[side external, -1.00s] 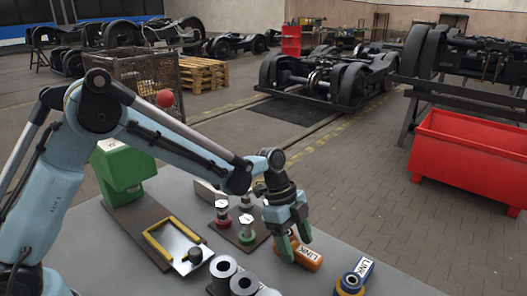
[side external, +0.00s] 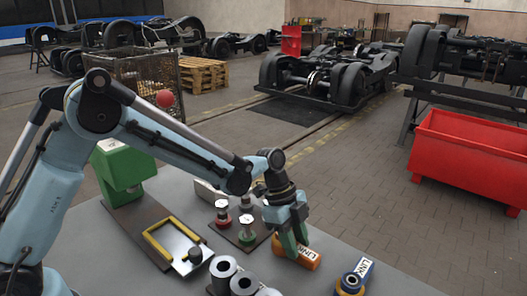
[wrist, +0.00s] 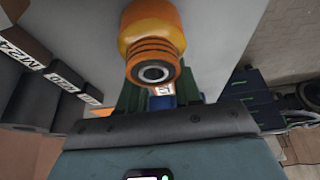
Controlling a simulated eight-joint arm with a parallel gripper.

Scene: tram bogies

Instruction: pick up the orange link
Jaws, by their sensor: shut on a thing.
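The orange link (side external: 309,259) lies on the grey table with a white label on its side. My gripper (side external: 291,243) points down at its left part, with its green fingers closed on it. In the wrist view the link's round ringed end (wrist: 152,38) shows large at the top, and a bit of its label shows between the fingers (wrist: 160,97). The link's middle is partly hidden by the fingers. It appears to rest on the table still.
A blue link (side external: 356,274) lies to the right. Red and green knobbed pieces (side external: 246,231) stand on a dark plate to the left. Dark cylinders (side external: 223,268) stand in front. A yellow-edged tray (side external: 175,243) and a green block (side external: 122,170) are further left.

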